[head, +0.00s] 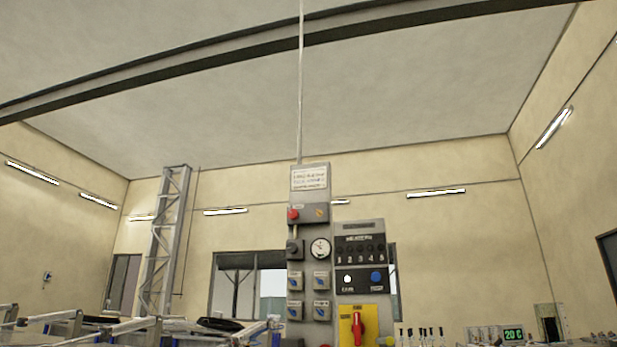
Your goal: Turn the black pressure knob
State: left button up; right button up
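A grey control column (309,178) stands near the middle of the head view. A dark knob-like part (294,250) sits on its left side, beside a round white gauge (319,248). It looks like the black pressure knob, but it is small and its setting cannot be read. Neither of my grippers shows in the head view.
Below the gauge are several blue rotary switches (321,281). A red button (293,214) is above. A heaters panel (359,250) and a yellow plate with a red handle (357,325) are to the right. A lattice mast (165,240) stands left.

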aim_at(292, 248)
jog(key=i+l, duration=0.1)
jog(key=i, duration=0.7)
jog(key=i+l, duration=0.15)
jog(key=i, duration=0.65)
